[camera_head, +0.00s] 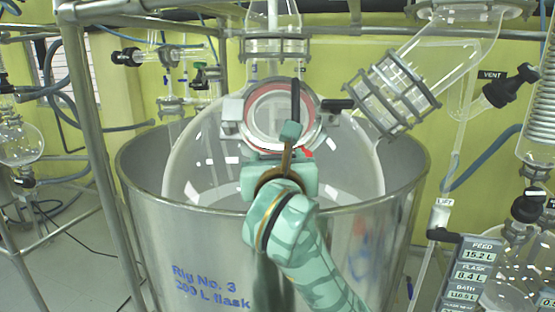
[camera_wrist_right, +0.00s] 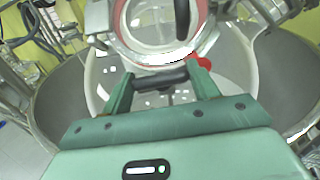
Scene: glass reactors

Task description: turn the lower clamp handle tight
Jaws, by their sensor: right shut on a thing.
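The clamped round flange with a red ring (camera_head: 247,116) sits on the front of the big glass flask. It also shows at the top of the wrist view (camera_wrist_right: 203,22). My left gripper is out of view.
The glass flask (camera_head: 190,165) sits in a steel bath (camera_head: 150,215) with a high rim around my wrist. An upright black handle (camera_head: 295,100) crosses the flange, and another black handle (camera_head: 338,105) sticks out right. Glass necks and a display panel (camera_head: 478,265) stand nearby.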

